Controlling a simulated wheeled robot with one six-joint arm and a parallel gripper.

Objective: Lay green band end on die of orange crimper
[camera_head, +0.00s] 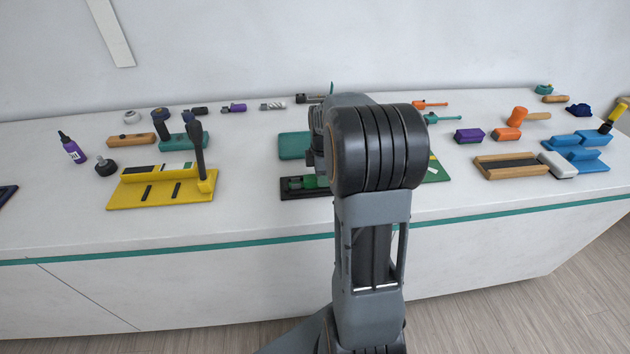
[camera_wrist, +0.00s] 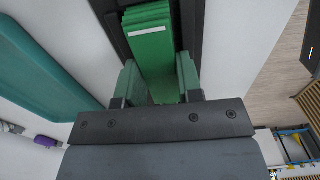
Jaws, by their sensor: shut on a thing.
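A stack of green bands (camera_wrist: 148,35) with a white mark lies in a black tray (camera_wrist: 113,28) in the wrist view. My gripper (camera_wrist: 160,78) is shut on green band material at the near end of the stack. I cannot tell whether it holds one band or several. In the head view the black tray (camera_head: 305,195) with green in it shows left of my arm, which hides my gripper. A slim orange tool (camera_head: 430,105) lies at the back, right of my arm. It may be the orange crimper; its die is too small to make out.
A yellow fixture (camera_head: 140,195) with an upright black lever stands at the left. A green board (camera_head: 437,172) is partly behind my arm. Wooden and blue fixtures (camera_head: 590,158) stand at the right. The front counter strip is clear.

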